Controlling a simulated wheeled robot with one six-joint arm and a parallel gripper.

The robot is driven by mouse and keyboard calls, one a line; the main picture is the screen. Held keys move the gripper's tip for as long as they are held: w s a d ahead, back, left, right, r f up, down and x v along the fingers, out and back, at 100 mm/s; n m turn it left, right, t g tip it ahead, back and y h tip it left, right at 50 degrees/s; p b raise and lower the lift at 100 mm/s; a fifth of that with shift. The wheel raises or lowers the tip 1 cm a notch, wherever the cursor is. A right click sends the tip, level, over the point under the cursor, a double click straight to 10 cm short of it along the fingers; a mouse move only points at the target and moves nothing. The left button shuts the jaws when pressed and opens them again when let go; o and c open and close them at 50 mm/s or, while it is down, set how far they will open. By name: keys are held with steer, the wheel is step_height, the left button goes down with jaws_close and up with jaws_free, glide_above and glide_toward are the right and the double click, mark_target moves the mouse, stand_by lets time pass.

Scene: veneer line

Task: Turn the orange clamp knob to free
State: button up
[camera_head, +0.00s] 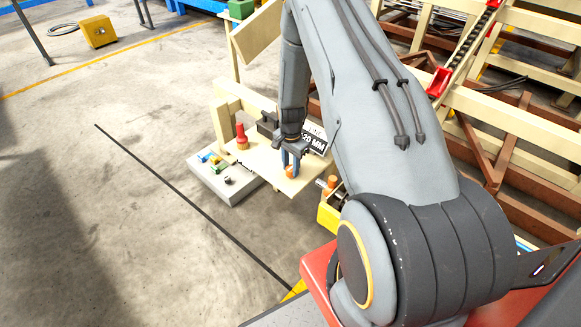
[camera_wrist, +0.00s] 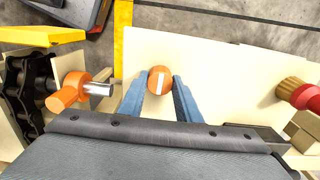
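The orange clamp knob (camera_wrist: 160,79) is round with a white stripe across its top. In the wrist view the stripe runs nearly up and down, slightly tilted. My gripper (camera_wrist: 161,82) has one blue finger close on each side of the knob; whether the fingers touch it I cannot tell. In the head view the knob (camera_head: 290,172) shows low between the blue fingers of my gripper (camera_head: 290,160), over the pale wooden board (camera_head: 305,182). My gripper points down there, and the fingers partly hide the knob.
A red-topped post (camera_head: 241,136) stands left of my gripper, by a grey tray (camera_head: 224,192) with small coloured parts. A sign reading "20 MM" (camera_head: 313,142) is close behind. An orange fitting with a metal rod (camera_wrist: 75,90) is left in the wrist view. Open floor lies left.

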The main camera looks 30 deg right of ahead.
steer(key=c, duration=0.3)
steer(key=shift+c, duration=0.2)
steer(key=shift+n, duration=0.3)
steer(key=n+b, duration=0.1)
steer(key=n, duration=0.2)
steer(key=n+b, duration=0.1)
steer(key=n, duration=0.4)
steer(key=n+b, duration=0.1)
steer(key=n, duration=0.8)
steer(key=shift+b, duration=0.35)
steer(key=shift+n, duration=0.3)
steer(key=o, duration=1.1)
steer(key=shift+c, duration=0.2)
